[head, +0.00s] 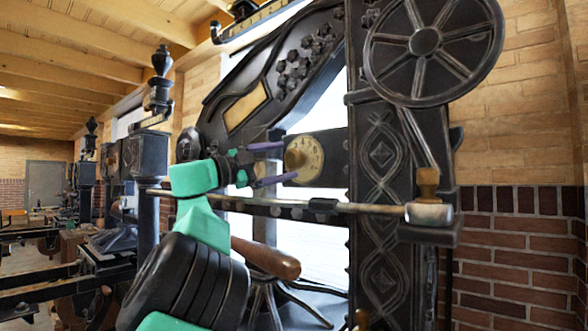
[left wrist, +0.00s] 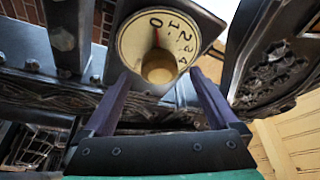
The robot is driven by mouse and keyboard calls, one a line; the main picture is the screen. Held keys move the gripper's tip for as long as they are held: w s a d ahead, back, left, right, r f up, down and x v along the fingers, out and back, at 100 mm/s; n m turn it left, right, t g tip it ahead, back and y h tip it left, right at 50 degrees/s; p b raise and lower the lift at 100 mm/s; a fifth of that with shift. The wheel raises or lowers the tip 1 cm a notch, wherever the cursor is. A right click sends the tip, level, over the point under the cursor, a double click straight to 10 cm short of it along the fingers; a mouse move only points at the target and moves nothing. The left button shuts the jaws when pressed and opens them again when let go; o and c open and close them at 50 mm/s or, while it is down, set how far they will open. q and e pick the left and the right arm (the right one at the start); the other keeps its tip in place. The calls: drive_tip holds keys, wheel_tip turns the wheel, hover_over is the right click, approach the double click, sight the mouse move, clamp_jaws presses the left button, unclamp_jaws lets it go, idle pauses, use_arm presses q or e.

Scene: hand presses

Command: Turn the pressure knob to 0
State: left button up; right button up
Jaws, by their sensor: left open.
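The pressure knob is a round brass knob (head: 293,158) on a cream dial (head: 314,158) fixed to a dark plate of the press. In the left wrist view the knob (left wrist: 160,67) sits at the middle of the dial (left wrist: 133,45), which shows numerals from 0 upward. My right gripper is not in view.
A metal bar (head: 280,204) with a weighted end crosses just below my gripper. A large dark handwheel (head: 424,41) is above right, on the ornate press column (head: 382,150). A wooden handle (head: 266,258) lies below. More presses stand at left.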

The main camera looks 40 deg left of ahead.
use_arm(q)
drive_tip(key=b+v, duration=0.3)
drive_tip(key=v, duration=0.6)
drive_tip(key=shift+s+f, duration=0.15)
drive_tip(key=shift+s, duration=0.05)
drive_tip(key=shift+s+a, duration=0.15)
drive_tip(key=shift+s, duration=0.15)
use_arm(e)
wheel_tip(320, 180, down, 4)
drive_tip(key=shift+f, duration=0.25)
